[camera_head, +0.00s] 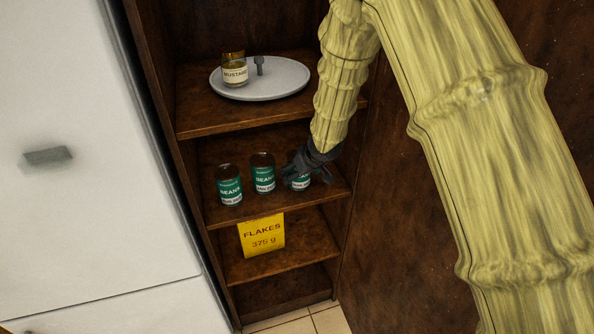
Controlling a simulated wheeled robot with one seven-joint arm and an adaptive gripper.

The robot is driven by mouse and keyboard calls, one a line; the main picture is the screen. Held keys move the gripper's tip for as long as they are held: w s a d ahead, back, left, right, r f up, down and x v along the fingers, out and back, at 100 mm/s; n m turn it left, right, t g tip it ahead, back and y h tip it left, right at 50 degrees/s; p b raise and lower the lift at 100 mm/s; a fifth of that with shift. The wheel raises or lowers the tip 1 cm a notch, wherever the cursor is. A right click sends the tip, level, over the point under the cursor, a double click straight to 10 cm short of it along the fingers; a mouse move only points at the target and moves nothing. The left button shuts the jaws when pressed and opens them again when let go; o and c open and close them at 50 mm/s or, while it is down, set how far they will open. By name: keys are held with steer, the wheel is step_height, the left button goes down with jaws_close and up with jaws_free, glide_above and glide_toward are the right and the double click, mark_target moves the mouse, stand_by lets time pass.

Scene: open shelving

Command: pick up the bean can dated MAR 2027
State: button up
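Three green bean cans stand in a row on the middle shelf (275,206) in the head view. The left can (229,185) and the middle can (263,173) stand upright and clear of my gripper. The right can (299,182) is partly hidden by my dark gripper (300,170), which is at its upper part. Each can has a pale strip at the bottom of its label, but the date print is too small to read. I cannot tell whether the fingers touch the right can or are closed on it.
A mustard jar (234,70) stands on a round grey tray (275,88) on the shelf above. A yellow flakes label or box (262,234) is below the cans. The cabinet's right wall (400,220) is close to my arm. A white cabinet (80,200) stands at left.

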steer(key=c, duration=1.3)
steer(key=shift+c, duration=0.7)
steer(key=shift+r, duration=0.2)
